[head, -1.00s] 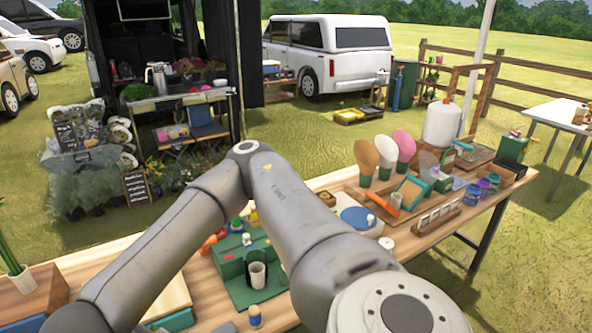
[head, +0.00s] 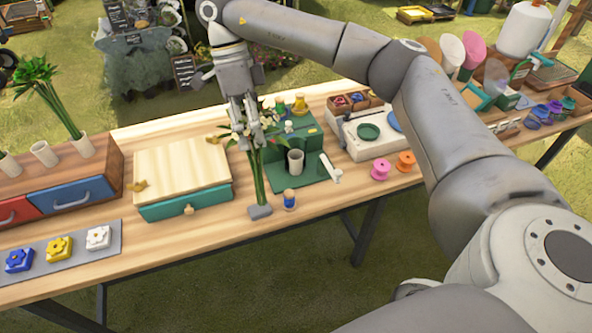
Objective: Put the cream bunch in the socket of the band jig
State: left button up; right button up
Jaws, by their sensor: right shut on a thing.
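My right gripper (head: 252,146) is shut on the cream bunch, gripping it just below its cream flowers. The green stems (head: 258,184) hang down, nearly upright, and their lower ends show just at a small grey block (head: 260,211); I cannot tell if they touch it. The band jig (head: 314,150) is a green fixture just right of the bunch. Its socket, a grey cup (head: 295,162), stands upright and looks empty. The bunch is to the left of the socket, outside it. My left gripper is not in view.
A small blue bottle (head: 290,200) stands in front of the jig, and a white-handled tool (head: 329,168) lies at its right. Pink (head: 380,170) and orange (head: 405,161) spools stand further right. A wooden board over a teal drawer (head: 186,200) is to the left.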

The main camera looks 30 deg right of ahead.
jog(key=w+d+r+m+t+y+b, duration=0.1)
jog(key=w+d+r+m+t, duration=0.25)
jog(key=d+m, duration=0.75)
jog(key=w+d+r+m+t+y, duration=0.1)
jog(key=w+d+r+m+t, duration=0.3)
jog(key=m, duration=1.3)
notch_tip(320, 180, down, 12)
jog(key=d+p, duration=0.1)
jog(key=p, duration=0.1)
jog(key=shift+w+d+m, duration=0.15)
jog(key=shift+w+m, duration=0.2)
jog(key=shift+m, duration=0.05)
jog(key=shift+f+g, duration=0.2)
jog(key=shift+g, duration=0.05)
jog(key=o, duration=1.4)
jog(key=shift+c, duration=0.2)
